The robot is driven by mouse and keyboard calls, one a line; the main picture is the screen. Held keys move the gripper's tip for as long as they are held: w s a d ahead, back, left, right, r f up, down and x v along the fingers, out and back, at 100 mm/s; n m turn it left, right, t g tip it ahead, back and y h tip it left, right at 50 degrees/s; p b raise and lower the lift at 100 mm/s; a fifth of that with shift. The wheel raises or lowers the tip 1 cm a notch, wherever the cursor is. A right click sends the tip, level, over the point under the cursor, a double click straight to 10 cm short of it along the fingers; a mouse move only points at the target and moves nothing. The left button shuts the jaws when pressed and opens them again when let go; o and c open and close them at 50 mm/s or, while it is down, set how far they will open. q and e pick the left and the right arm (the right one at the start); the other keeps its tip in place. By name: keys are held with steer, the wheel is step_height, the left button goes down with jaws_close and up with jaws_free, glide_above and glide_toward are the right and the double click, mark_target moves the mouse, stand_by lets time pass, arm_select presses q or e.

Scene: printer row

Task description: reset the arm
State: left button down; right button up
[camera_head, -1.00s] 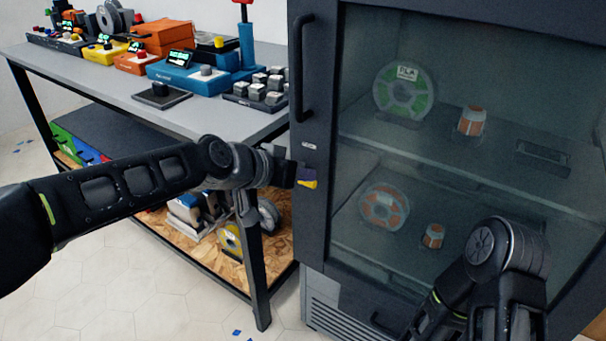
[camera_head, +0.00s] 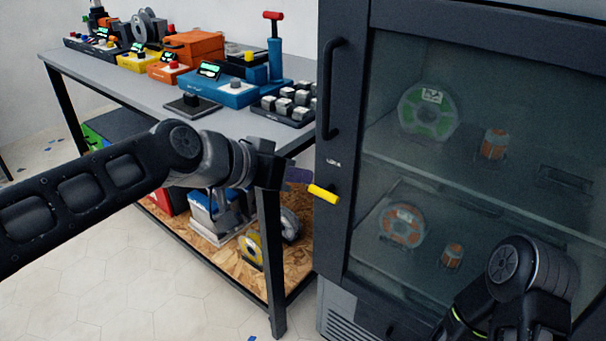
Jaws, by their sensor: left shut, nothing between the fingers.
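My left gripper (camera_head: 291,177) is shut with nothing held, in front of the dark cabinet's left edge. Its arm comes in from the left across the front of the workbench. A small yellow bar (camera_head: 323,193) shows just right of the gripper, in front of the cabinet's door frame, with a purple piece beside the jaws. I cannot tell whether the gripper touches it. My right arm (camera_head: 530,275) is bent at the lower right in front of the cabinet glass; its fingers are below the picture.
The dark cabinet (camera_head: 345,240) has a vertical handle (camera_head: 331,88) and a closed glass door with spools inside. The grey workbench (camera_head: 150,90) carries an orange box (camera_head: 193,46), blue device (camera_head: 226,92) and black rack (camera_head: 284,114). Tiled floor (camera_head: 120,280) is clear at the lower left.

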arm_select(q)
steer(key=w+a+f+n+t+y, duration=0.1)
steer(key=w+f+n, duration=0.1)
steer(key=f, duration=0.6)
steer(key=w+a+f+n+y, duration=0.1)
steer(key=w+a+f+n, duration=0.15)
steer(key=f, duration=0.65)
steer(key=s+f+n+g+y, duration=0.1)
steer(key=s+f+n+g, duration=0.15)
steer(key=f, duration=1.05)
steer(key=s+f+g+y, duration=0.1)
steer(key=s+f+g, duration=0.5)
steer(key=s+f, duration=1.85)
step_height(320, 180, up, 20)
steer(key=s+p, duration=0.1)
steer(key=p, duration=1.9)
steer(key=shift+s+a+n, duration=0.3)
steer(key=shift+a, duration=0.05)
